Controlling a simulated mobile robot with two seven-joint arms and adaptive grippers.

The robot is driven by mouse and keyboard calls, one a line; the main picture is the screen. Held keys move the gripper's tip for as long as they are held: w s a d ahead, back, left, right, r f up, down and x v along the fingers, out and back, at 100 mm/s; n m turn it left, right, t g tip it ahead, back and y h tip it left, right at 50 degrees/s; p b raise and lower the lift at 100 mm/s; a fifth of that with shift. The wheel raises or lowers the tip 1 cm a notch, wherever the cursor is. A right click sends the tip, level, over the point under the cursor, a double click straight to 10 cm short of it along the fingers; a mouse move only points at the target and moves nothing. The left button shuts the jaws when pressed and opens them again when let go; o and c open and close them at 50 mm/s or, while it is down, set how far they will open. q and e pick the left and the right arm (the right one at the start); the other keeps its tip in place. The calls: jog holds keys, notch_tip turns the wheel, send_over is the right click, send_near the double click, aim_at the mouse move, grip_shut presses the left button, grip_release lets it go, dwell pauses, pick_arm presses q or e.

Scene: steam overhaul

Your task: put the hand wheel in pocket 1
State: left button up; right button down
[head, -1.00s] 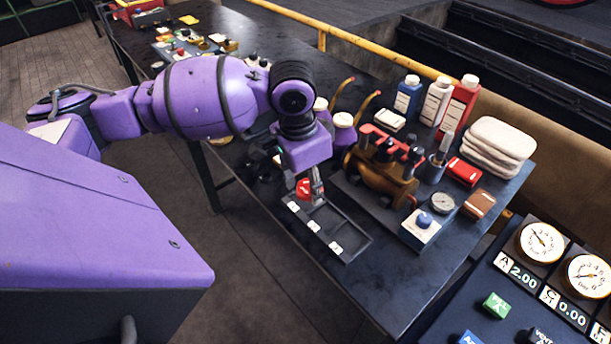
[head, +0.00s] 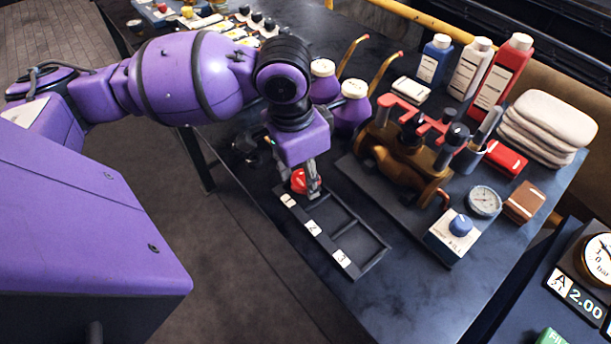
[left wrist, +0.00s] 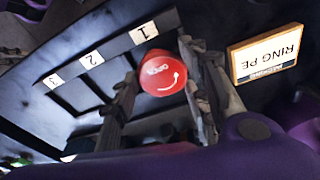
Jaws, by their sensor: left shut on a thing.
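The red hand wheel (head: 299,182), with an arrow on its face, is held by my left gripper (head: 312,190) at the pocket 1 end of the dark three-pocket tray (head: 347,268). In the left wrist view the wheel (left wrist: 162,73) sits between the two fingers of my left gripper (left wrist: 163,95), close to label 1 (left wrist: 145,32). Whether the wheel touches the pocket floor cannot be told. Pockets 2 and 3 look empty. Pocket 1 is partly hidden by the gripper and wheel. My right gripper is not in view.
A brass valve body (head: 402,155) with red parts stands right of the tray. Purple oil cans (head: 352,110) stand behind. A gauge (head: 484,201), a blue-knobbed box (head: 452,235), bottles (head: 468,70) and folded cloths (head: 545,130) fill the right side. The table's front edge runs close beside the tray.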

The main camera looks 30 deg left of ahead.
pick_arm(q)
jog(key=shift+f, duration=0.65)
jog(key=shift+o, duration=0.2)
jog(key=shift+s+r, duration=0.1)
jog(key=shift+r, duration=0.25)
jog(key=shift+f, duration=0.1)
jog(key=o, duration=1)
jog(key=shift+f, duration=0.1)
jog(key=o, duration=0.4)
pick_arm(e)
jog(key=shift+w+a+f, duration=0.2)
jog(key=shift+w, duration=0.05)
